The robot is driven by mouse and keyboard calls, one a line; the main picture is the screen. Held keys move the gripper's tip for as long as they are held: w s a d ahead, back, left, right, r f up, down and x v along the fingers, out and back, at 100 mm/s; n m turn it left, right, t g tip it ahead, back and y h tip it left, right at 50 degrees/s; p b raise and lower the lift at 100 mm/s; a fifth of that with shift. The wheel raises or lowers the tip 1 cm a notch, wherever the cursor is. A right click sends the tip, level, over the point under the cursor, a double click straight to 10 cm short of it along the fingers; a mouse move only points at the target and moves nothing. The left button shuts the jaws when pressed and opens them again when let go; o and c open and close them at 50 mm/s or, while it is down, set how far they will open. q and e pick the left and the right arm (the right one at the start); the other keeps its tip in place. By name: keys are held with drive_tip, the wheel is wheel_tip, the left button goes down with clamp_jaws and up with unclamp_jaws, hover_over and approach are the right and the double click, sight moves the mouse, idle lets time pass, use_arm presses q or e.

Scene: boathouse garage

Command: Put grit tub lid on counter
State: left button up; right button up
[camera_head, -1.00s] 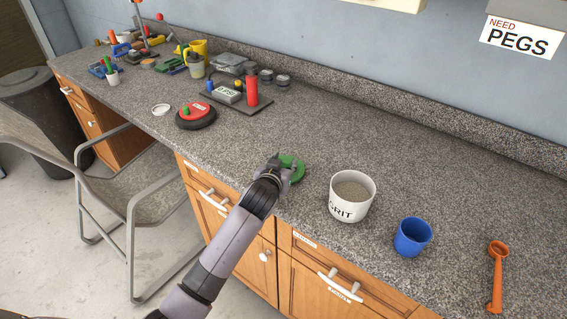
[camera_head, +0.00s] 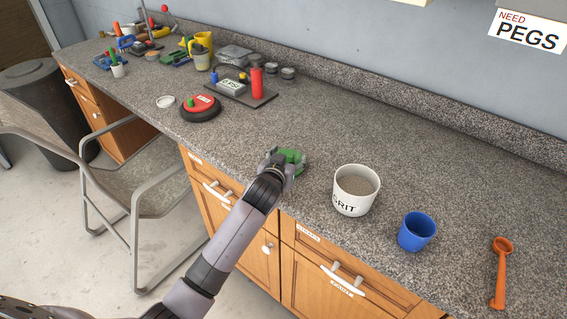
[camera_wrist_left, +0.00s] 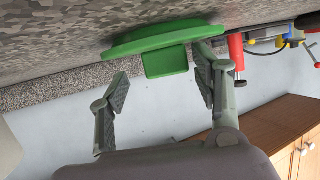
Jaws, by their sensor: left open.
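The green grit tub lid (camera_head: 292,154) is at the counter (camera_head: 420,170), near the front edge and left of the grit tub (camera_head: 356,203). In the left wrist view, the lid (camera_wrist_left: 160,39) appears flat against the counter, its block-shaped handle pointing away from the surface. My left gripper (camera_head: 285,161) is at the lid. In the left wrist view, the left gripper (camera_wrist_left: 162,80) is open, with its fingers apart on either side of the handle. The white tub is open and filled with grit. My right gripper is not in view.
A blue cup (camera_head: 416,232) and an orange spoon-like tool (camera_head: 501,272) are right of the tub. A red-and-black round object (camera_head: 200,108) and a dark board (camera_head: 243,96) with items stand farther left. A chair (camera_head: 130,170) is before the counter. The counter behind the lid is clear.

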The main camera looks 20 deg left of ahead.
use_arm(q)
drive_tip(key=v, duration=1.1)
drive_tip(key=shift+s+a+r, duration=0.1)
drive_tip(key=shift+s+r, duration=0.05)
drive_tip(key=shift+s, duration=0.2)
drive_tip(key=shift+c, duration=0.5)
clamp_jaws()
idle(0.8)
drive_tip(key=p+v, duration=0.6)
drive_tip(key=v, duration=0.6)
idle(0.8)
drive_tip(key=shift+w, duration=0.1)
idle(0.3)
